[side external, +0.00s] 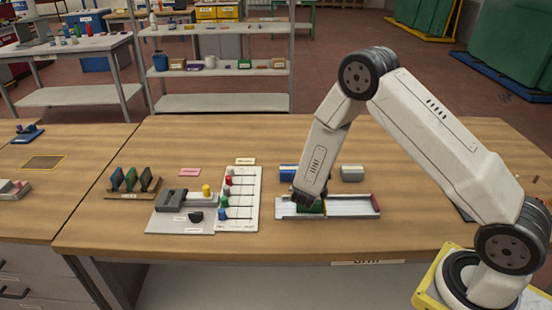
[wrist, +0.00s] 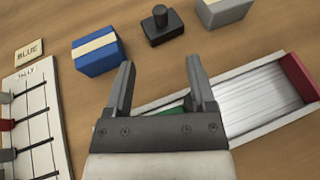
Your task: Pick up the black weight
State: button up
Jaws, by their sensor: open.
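The black weight (wrist: 162,26) is a dark block with a round knob on top. In the wrist view it stands on the wooden table, beyond my fingertips, between a blue block and a grey block. In the side view my arm hides it. My gripper (wrist: 160,66) is open, with nothing between its fingertips. In the side view my gripper (side external: 308,200) is low over the left part of a long pale tray (side external: 350,206), with the weight's place behind it.
The blue block (wrist: 98,50) with a cream band and the grey block (wrist: 222,11) flank the weight. The tray has a red end (wrist: 299,77) and a green piece (wrist: 174,111) partly under my gripper.

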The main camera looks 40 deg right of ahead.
jog(key=shift+x, duration=3.35)
jog(key=shift+x, duration=2.6)
grip_shut()
jog(key=shift+r, duration=0.1)
